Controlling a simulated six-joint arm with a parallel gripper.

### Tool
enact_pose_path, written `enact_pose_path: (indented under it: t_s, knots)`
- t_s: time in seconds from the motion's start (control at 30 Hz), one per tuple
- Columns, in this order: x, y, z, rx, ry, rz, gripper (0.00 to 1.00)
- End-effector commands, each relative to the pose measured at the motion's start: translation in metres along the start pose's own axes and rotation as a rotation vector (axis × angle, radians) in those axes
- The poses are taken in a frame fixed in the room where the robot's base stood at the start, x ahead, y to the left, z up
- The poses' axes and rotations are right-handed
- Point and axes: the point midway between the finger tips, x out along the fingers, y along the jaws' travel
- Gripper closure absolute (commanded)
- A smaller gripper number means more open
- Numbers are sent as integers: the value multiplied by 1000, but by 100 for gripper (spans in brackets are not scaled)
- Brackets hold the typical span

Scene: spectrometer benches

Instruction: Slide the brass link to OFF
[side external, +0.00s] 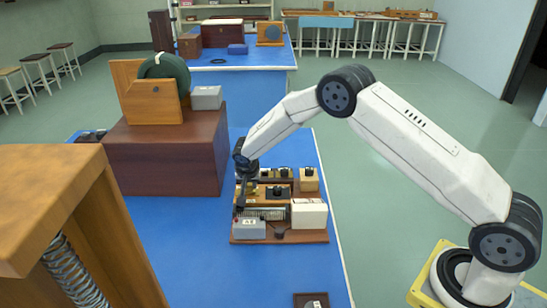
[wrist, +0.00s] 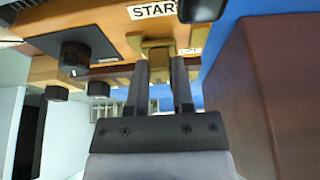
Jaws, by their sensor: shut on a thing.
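The brass link (wrist: 155,47) shows in the wrist view as a small yellow metal piece on the edge of a wooden board (wrist: 108,22), beside a white label reading "STAR", its end cut off from sight. My gripper (wrist: 161,66) has its two dark fingers closed about the brass link, one on each side. In the side external view my gripper (side external: 241,200) reaches down at the left edge of the bench apparatus; the link is too small or hidden to make out there. No OFF marking is readable in either view.
Black knobs (wrist: 75,55) stand on the panel in the wrist view. A dark brown wooden box (side external: 165,160) stands close left of my gripper, and shows at right in the wrist view (wrist: 265,95). A grey box (side external: 250,229) and white box (side external: 309,214) sit nearby.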

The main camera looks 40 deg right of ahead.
Motion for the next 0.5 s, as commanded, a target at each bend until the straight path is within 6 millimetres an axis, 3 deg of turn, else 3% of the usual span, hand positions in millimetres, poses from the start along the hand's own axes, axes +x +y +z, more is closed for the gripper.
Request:
enact_pose_path:
  t_s: [0.5]
  knots:
    - [0, -5, 0, 0, 0, -1, 100]
